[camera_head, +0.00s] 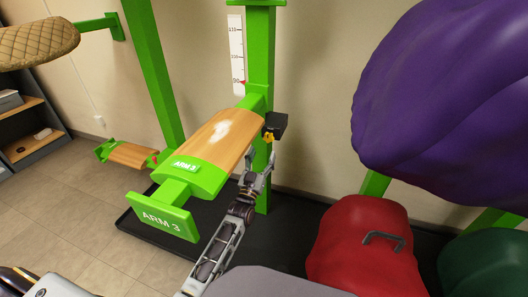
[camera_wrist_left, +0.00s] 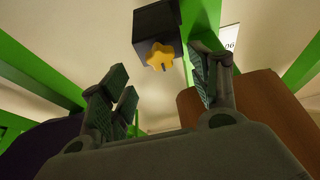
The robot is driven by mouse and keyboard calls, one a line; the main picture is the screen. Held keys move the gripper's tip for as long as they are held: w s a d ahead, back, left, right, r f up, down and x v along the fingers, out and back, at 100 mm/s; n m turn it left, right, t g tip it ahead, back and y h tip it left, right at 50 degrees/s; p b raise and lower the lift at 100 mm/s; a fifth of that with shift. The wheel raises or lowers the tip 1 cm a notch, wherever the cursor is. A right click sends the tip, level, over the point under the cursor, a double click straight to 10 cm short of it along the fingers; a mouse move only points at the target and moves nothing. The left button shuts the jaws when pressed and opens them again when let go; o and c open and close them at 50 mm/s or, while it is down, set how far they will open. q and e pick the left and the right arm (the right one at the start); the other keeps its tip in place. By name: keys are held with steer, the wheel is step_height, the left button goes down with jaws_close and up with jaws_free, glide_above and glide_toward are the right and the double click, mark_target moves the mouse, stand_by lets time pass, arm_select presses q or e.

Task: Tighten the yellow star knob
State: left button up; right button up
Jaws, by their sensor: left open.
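The yellow star knob (camera_head: 268,137) sits on the underside or near side of a black block (camera_head: 276,124) beside the green upright. In the left wrist view the yellow star knob (camera_wrist_left: 161,57) shows whole below the black block (camera_wrist_left: 157,24). My left gripper (camera_head: 259,163) is open and just below the knob, apart from it. In the left wrist view its two fingers (camera_wrist_left: 168,95) stand wide apart, with the knob beyond and between them. The gripper holds nothing. My right gripper is not in view.
The wooden saddle arm marked ARM 3 (camera_head: 223,134) lies close left of my left gripper. A green upright (camera_head: 261,60) with a scale (camera_head: 237,50) stands behind. A purple saddle (camera_head: 445,90), a red one (camera_head: 365,250) and a dark green one (camera_head: 485,262) fill the right side.

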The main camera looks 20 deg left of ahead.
arm_select(q)
steer(key=shift+v, duration=2.85)
steer(key=shift+f, duration=0.1)
